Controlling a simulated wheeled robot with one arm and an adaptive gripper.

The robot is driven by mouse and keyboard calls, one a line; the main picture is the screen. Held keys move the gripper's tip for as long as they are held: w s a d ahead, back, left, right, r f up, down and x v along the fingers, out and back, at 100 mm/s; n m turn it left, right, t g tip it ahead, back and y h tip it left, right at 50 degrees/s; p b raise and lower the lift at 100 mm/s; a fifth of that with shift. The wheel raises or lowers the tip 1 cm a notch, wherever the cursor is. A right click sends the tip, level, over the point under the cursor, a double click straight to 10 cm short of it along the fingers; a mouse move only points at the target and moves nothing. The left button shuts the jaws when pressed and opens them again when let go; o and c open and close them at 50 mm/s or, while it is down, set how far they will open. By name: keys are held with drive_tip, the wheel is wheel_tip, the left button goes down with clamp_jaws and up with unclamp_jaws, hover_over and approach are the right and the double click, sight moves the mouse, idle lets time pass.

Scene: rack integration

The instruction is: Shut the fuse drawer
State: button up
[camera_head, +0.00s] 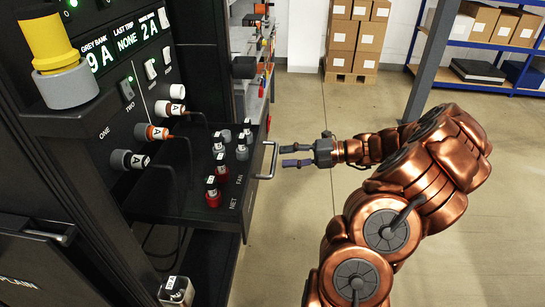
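The fuse drawer (171,200) stands pulled out from the black rack, toward the right of the picture. It holds several small fuses, some with red bases (212,192), beside the labels FAN and NET. Its silver bar handle (273,160) is on the drawer's right-hand front face. My gripper (283,156) is just right of the handle, with its fingers pointing left at it. The two fingers are spread apart with nothing between them. A small gap seems to show between the fingertips and the handle; contact is hard to tell.
The rack panel (118,70) above the drawer has switches and cabled plugs (150,133). A yellow-topped knob (48,45) sticks out at upper left. A grey post (432,60), stacked boxes (355,35) and blue shelving (480,45) stand behind. The floor around my arm is clear.

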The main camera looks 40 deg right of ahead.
sight(274, 156)
drive_tip(key=shift+x, duration=2.25)
clamp_jaws()
